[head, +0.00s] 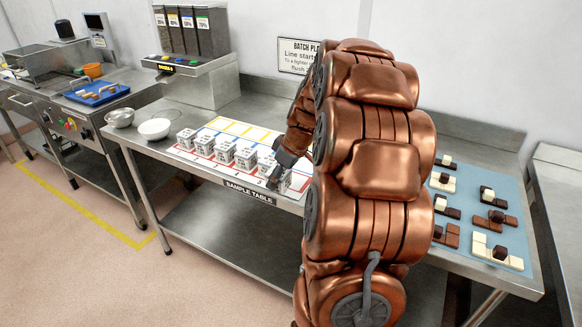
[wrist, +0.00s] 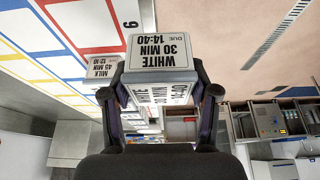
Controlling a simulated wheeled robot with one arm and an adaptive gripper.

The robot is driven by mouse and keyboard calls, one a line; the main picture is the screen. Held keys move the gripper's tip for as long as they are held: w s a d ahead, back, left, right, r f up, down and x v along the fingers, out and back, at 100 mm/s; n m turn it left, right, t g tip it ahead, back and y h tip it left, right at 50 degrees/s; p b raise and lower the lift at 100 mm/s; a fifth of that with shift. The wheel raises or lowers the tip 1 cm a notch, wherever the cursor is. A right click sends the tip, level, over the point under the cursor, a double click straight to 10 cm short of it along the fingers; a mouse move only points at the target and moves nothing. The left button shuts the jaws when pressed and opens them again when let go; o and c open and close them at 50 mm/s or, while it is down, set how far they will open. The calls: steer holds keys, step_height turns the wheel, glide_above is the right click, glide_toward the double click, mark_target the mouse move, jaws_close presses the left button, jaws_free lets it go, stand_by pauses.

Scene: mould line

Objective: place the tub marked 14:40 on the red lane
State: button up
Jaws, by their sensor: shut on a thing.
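The tub marked 14:40 (wrist: 161,52) is a white block labelled "WHITE 30 MIN DUE 14:40". My gripper (wrist: 161,92) is shut on it, with a dark finger on each side. In the head view my gripper (head: 281,178) is at the right end of a row of white tubs, low over the front of the mat; the held tub is partly hidden there. I cannot tell whether it touches the mat. The red lane (head: 196,158) is the front strip of the mat, with blue and yellow lanes behind it. Several tubs (head: 225,153) stand along the front.
A tub marked "MILK 45 MIN 12:10" (wrist: 103,66) is close beside the held one. Two bowls (head: 153,129) stand at the table's left end. A blue mat (head: 511,195) with chocolate pieces lies at the right. My arm hides the table's middle.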

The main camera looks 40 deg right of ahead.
steer(key=p, duration=0.3)
glide_above(294, 181)
steer(key=shift+w+d+f, duration=0.1)
steer(key=shift+f, duration=0.35)
step_height(294, 181, down, 3)
steer(key=shift+r+p, duration=0.2)
steer(key=shift+p, duration=0.5)
steer(key=shift+f, duration=0.45)
steer(key=shift+f, duration=0.2)
steer(key=o, duration=1.2)
steer(key=shift+o, duration=0.2)
steer(key=shift+r, duration=0.2)
